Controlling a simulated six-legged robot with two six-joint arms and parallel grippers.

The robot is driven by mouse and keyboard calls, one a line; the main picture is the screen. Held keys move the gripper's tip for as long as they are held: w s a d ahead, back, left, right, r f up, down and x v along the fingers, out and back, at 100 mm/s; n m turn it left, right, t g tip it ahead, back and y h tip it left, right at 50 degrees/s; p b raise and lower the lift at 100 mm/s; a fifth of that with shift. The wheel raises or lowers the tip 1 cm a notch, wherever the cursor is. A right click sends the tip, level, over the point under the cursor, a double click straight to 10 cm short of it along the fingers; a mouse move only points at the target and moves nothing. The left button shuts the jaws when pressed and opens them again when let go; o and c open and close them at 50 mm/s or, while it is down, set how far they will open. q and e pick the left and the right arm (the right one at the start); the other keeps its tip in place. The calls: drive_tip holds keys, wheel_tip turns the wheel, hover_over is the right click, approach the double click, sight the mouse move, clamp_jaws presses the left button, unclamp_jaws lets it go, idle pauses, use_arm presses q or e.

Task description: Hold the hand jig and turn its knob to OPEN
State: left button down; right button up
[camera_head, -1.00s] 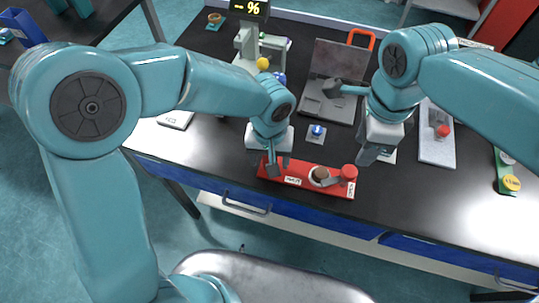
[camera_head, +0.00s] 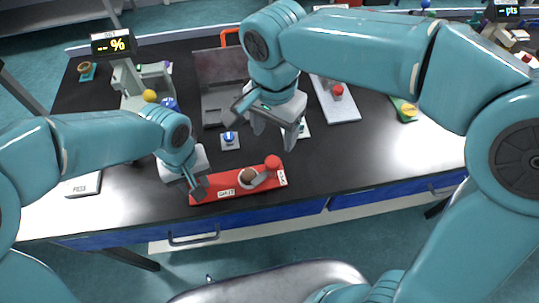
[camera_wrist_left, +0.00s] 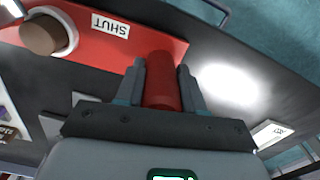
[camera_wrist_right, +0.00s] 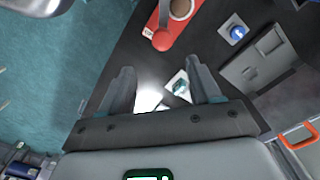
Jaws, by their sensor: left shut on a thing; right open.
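The hand jig (camera_head: 208,191) is a red bar lying near the front edge of the black table. A round brown knob in a white ring (camera_head: 248,178) sits on it, and a red post (camera_head: 273,163) stands at its right end. My left gripper (camera_head: 196,188) is at the jig's left end. In the left wrist view its fingers close around a red post (camera_wrist_left: 162,82), beside a SHUT label (camera_wrist_left: 111,25). My right gripper (camera_head: 275,134) is open and empty, above the table behind the jig's right end. The knob also shows in the right wrist view (camera_wrist_right: 181,8), apart from its fingers.
A blue button on a small plate (camera_head: 229,138) lies just behind the jig. A grey hinged case (camera_head: 222,70) with an orange handle stands further back. A pale board with a red knob (camera_head: 338,108) lies to the right. Free table surface lies right of the jig.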

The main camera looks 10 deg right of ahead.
sight(272, 161)
wheel_tip(272, 161, down, 10)
drive_tip(key=n, duration=0.6)
drive_tip(key=shift+a+f, duration=0.1)
drive_tip(key=c, duration=1.1)
